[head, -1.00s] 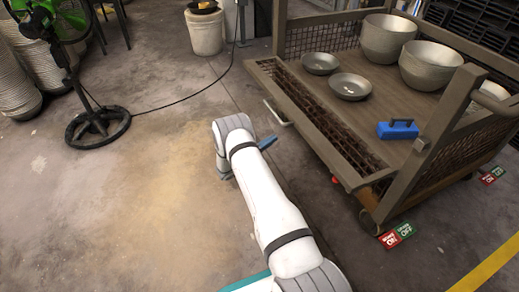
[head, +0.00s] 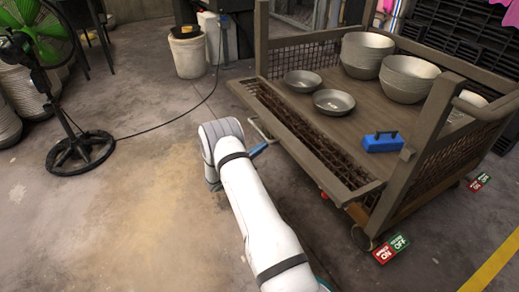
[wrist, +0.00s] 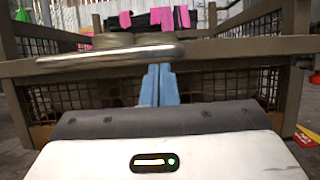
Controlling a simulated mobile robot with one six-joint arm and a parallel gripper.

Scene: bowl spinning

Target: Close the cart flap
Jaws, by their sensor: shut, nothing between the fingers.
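The cart (head: 372,217) stands at the right in the head view. Its flap (head: 288,138), a brown frame with mesh, leans outward and down on the side facing my arm. My gripper (head: 260,149) has blue fingers and is just outside the flap, low and near its left part. In the wrist view the fingers (wrist: 158,84) are together and empty, pointing at the flap's rail (wrist: 235,48) and mesh. I cannot tell whether they touch it.
A white bucket (head: 187,54) is at the back.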

